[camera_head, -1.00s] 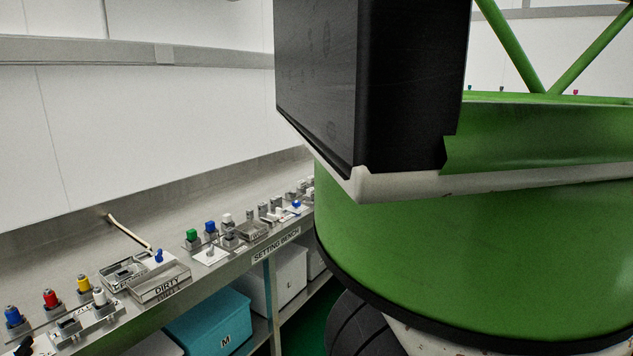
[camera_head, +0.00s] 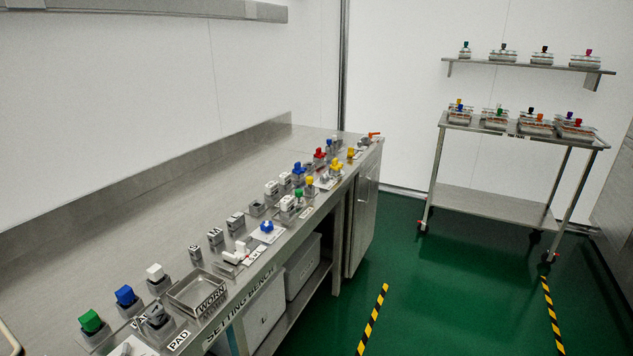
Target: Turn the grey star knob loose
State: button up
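No grey star knob can be made out for certain. A small grey fitting (camera_head: 155,318) stands at the near end of the bench by the PAD label, but it is too small to tell whether it is a star knob. Several grey blocks (camera_head: 215,237) stand farther along the bench. My gripper is not in view.
A steel setting bench (camera_head: 85,268) runs along the left wall and carries a WORN tray (camera_head: 170,288) and coloured knobs. A steel cart (camera_head: 490,205) and wall shelf (camera_head: 520,65) with capped items stand at the back right. Green floor (camera_head: 455,290) between is clear, with striped tape.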

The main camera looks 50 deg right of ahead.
aim_at(323, 178)
jog(key=z, duration=1)
